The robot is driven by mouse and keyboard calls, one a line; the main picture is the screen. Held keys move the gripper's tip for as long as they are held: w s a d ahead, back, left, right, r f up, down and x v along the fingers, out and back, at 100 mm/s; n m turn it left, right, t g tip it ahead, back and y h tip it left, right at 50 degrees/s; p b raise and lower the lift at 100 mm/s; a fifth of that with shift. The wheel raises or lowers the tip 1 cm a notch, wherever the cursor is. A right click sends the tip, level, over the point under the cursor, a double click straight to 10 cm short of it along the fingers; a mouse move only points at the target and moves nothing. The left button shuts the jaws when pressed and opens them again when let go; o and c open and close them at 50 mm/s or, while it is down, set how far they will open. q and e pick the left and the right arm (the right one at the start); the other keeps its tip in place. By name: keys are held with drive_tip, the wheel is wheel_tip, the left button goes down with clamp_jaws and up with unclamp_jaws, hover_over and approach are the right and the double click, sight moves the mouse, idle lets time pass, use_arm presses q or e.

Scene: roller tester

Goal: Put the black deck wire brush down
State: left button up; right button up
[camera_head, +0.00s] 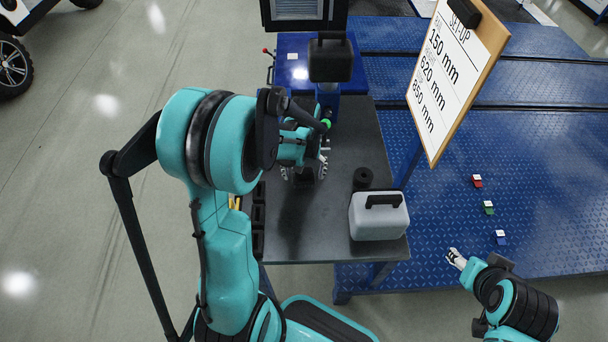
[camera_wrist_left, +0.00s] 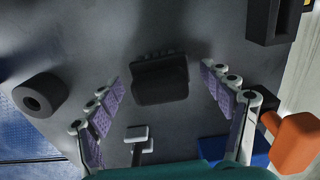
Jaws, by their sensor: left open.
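The black deck wire brush (camera_wrist_left: 160,80) shows in the left wrist view as a dark block with small bumps along one edge. It appears to rest on the grey table top, between and apart from the fingers. My left gripper (camera_wrist_left: 160,72) is open, its two purple-padded fingers spread on either side of the brush. In the head view my left gripper (camera_head: 304,174) is over the middle of the grey table (camera_head: 305,225), with the brush mostly hidden by it. My right gripper (camera_head: 456,259) is off the table at lower right; its jaw opening is too small to judge.
A grey case with a black handle (camera_head: 378,220) and a black roll (camera_head: 363,178) stand to the right on the table. Black bins (camera_head: 258,220) line its left edge. A sign board (camera_head: 450,75) leans over the right side. An orange object (camera_wrist_left: 292,142) shows in the wrist view.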

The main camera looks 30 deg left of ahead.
use_arm(q)
wheel_tip(320, 180, up, 9)
drive_tip(key=p, duration=0.3)
drive_tip(key=shift+s+d+r, duration=0.1)
drive_tip(key=shift+r, duration=0.6)
drive_tip(key=s+d+r+m+t, duration=0.6)
drive_tip(key=s+d+r+t, duration=0.1)
drive_tip(key=s+d, duration=0.3)
drive_tip(key=shift+s+d+r, duration=0.2)
drive_tip(key=shift+s+r, duration=0.2)
drive_tip(key=shift+s, duration=0.05)
